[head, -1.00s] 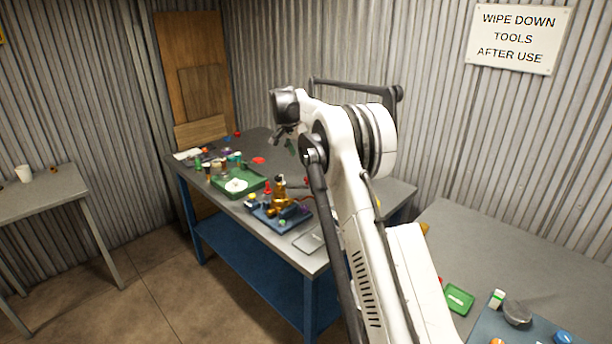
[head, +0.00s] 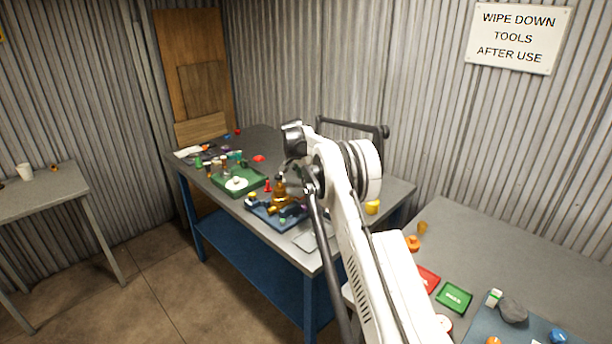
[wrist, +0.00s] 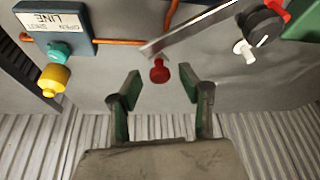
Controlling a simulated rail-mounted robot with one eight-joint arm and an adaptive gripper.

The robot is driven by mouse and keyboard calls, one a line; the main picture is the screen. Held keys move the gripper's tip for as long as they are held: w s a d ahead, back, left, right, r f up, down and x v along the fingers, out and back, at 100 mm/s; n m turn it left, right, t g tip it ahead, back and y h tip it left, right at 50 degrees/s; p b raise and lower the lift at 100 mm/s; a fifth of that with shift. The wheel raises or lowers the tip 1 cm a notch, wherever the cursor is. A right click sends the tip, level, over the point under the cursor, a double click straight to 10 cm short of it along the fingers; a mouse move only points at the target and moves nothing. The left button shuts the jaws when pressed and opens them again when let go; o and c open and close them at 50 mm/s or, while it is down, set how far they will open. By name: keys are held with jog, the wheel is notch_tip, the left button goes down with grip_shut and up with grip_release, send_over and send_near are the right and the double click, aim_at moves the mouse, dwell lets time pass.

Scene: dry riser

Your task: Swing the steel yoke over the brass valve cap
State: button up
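The brass valve (head: 279,188) stands upright on a blue base plate (head: 265,216) on the middle table in the head view. My gripper (wrist: 159,85) is open and empty, its two green-padded fingers spread in the wrist view. A red knob (wrist: 158,72) shows between the fingertips in the picture, apart from both pads. A flat steel bar (wrist: 195,27), apparently the yoke, runs from beside the knob to the upper right. Whether the knob is fixed to the bar is unclear. I cannot make out the brass cap in the wrist view.
A lettered plate (wrist: 58,22), a teal knob (wrist: 60,52), a yellow piece (wrist: 52,80) and a copper pipe (wrist: 120,42) are near the gripper. A green tray (head: 258,187) sits left of the valve. A grey tabletop (head: 490,250) is at right.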

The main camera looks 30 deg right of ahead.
jog(key=shift+f, duration=0.1)
grip_shut()
dwell(0.4)
